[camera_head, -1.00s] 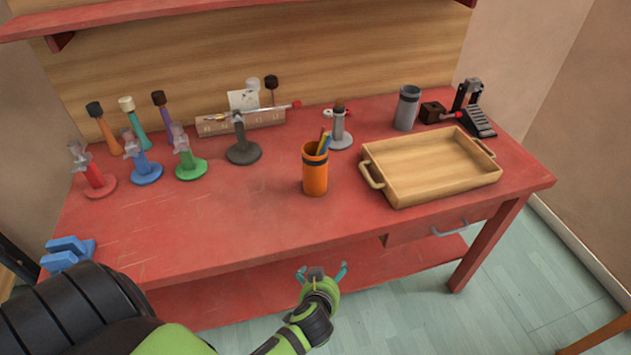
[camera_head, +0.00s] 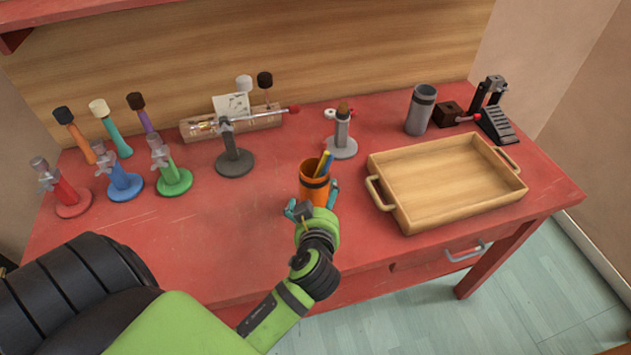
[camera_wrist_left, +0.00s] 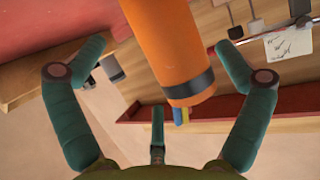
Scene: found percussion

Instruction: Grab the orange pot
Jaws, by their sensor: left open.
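The orange pot (camera_head: 313,183) stands upright on the red table, with a dark band near its rim and pencil-like sticks in blue and yellow inside. My left gripper (camera_head: 313,199) is at its near side, with teal fingers spread to either side of its lower part. In the left wrist view the orange pot (camera_wrist_left: 168,45) lies between the open fingers of my left gripper (camera_wrist_left: 165,62), and no finger clearly touches it. The gripper and wrist hide the pot's lower part in the head view. My right gripper is not in view.
A wooden tray (camera_head: 404,222) with handles stands close on the right. A grey stand (camera_head: 342,146) is behind the pot and a dark stand (camera_head: 234,162) is at its back left. Coloured stands and mallets fill the far left. The table left of the pot is clear.

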